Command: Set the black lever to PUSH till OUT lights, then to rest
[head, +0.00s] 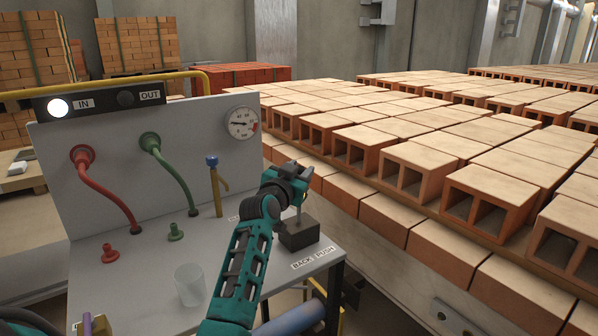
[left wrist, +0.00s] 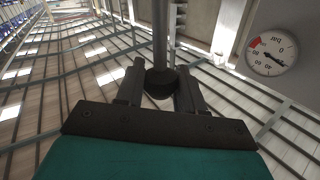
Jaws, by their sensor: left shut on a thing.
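The black lever has a dark base block (head: 299,235) at the bench's right end and a short grey rod (head: 299,208) rising from it, roughly upright. My left gripper (head: 298,180) is shut on the lever's top. In the left wrist view the black knob (left wrist: 160,82) sits between the two fingers. The PUSH label (head: 324,252) is in front of the base, beside BACK (head: 302,263). Another label behind the base is mostly hidden by my arm. The OUT lamp (head: 125,98) is dark; the IN lamp (head: 58,107) is lit white.
The panel carries a gauge (head: 242,123), a red hose (head: 107,192), a green hose (head: 175,173) and a blue-topped valve (head: 214,180). A clear cup (head: 189,285) stands on the bench left of my forearm. Rows of hollow bricks (head: 410,172) lie close on the right.

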